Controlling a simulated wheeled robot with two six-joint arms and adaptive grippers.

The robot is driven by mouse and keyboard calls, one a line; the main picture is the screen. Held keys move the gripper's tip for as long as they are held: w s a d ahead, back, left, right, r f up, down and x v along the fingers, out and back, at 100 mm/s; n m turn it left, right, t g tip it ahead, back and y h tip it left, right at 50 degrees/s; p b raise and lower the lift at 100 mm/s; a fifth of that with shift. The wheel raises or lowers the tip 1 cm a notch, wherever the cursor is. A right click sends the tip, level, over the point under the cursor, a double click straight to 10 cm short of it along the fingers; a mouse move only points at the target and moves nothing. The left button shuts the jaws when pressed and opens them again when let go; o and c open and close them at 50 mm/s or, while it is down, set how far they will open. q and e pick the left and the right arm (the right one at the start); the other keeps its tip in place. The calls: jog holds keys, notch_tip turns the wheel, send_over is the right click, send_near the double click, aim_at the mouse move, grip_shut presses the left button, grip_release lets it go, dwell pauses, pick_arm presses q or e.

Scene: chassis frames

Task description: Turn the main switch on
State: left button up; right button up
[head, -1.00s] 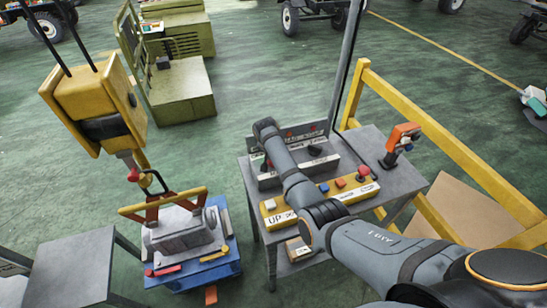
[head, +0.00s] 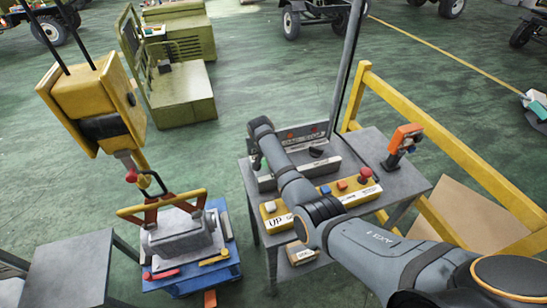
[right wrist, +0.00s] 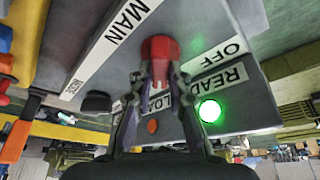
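The main switch has a red handle (right wrist: 160,52) on a grey panel, seen in the right wrist view between the MAIN and OFF labels. My right gripper (right wrist: 160,76) has its two fingers against both sides of this handle. A round green lamp (right wrist: 210,111) is lit beside the READY label. In the head view my right gripper (head: 262,150) is at the left end of the grey control box (head: 318,168), and my arm hides the switch. A small green glow shows beside the gripper. My left gripper is not in view.
A yellow button box (head: 274,221) marked UP lies in front on the grey table (head: 395,178). An orange handheld device (head: 402,142) stands at right, near a yellow railing (head: 455,147). A yellow hoist (head: 95,105) hangs left over a grey part (head: 178,234).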

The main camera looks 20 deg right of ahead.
jog(key=o, duration=0.5)
jog(key=shift+c, duration=0.2)
jog(key=v, duration=1.2)
jog(key=shift+w, duration=0.1)
